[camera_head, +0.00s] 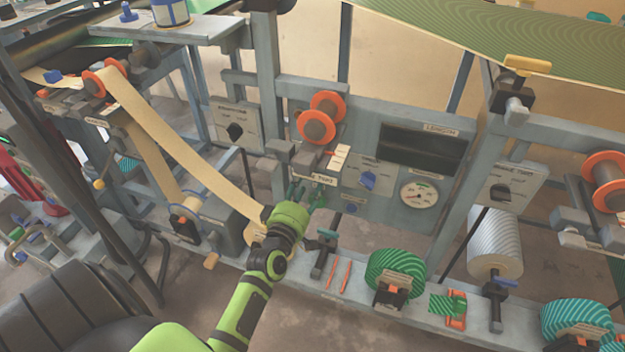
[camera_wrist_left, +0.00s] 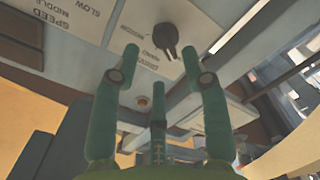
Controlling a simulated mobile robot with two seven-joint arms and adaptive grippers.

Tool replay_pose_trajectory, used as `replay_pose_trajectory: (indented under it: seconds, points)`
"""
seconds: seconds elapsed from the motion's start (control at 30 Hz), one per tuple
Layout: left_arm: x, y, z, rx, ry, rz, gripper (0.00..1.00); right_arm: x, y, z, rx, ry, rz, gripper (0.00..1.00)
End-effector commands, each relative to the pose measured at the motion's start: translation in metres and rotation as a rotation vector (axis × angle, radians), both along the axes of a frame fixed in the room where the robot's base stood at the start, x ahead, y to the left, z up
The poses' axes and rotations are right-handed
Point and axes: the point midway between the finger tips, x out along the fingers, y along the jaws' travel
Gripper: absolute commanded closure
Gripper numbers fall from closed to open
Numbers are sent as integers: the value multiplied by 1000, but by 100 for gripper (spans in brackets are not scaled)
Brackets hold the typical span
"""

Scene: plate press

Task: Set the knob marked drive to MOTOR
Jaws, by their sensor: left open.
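In the left wrist view a black knob (camera_wrist_left: 165,38) sits on a white panel with printed position words. The words are turned and too blurred to read surely, so I cannot tell its setting. My left gripper (camera_wrist_left: 160,54) is open, its green fingers spread either side of the knob, with no clear contact. In the head view the left gripper (camera_head: 308,193) reaches up to the front of the machine, below a small white label strip. That knob is not clearly seen there, being around the fingers. My right gripper is not in view.
A blue knob (camera_head: 368,180) and a dial gauge (camera_head: 419,194) are right of the gripper. A black knob panel (camera_head: 237,120) is to its left. A paper strip (camera_head: 180,150) hangs to the left. A green roll (camera_head: 395,272) stands on the lower rail.

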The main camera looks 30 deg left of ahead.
Motion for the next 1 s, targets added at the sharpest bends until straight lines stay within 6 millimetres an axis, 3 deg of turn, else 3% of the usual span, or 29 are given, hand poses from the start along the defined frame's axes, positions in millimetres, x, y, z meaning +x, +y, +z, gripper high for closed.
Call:
replay_pose_trajectory:
  seconds: [0.1,0.3,0.63,0.67,0.7,0.77,1.0]
  points:
    - [20,5,0,2,0,0,55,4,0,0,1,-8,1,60]
    - [41,10,-1,3,3,-1,55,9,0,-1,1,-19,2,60]
    - [45,10,-1,4,4,-2,55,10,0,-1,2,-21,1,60]
    - [45,10,-1,4,4,-2,63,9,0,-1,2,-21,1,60]
    - [45,10,-1,5,5,-2,79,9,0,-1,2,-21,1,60]
    - [45,10,-1,5,5,-2,100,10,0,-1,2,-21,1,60]
    - [45,10,-1,7,5,-2,100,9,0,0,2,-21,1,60]
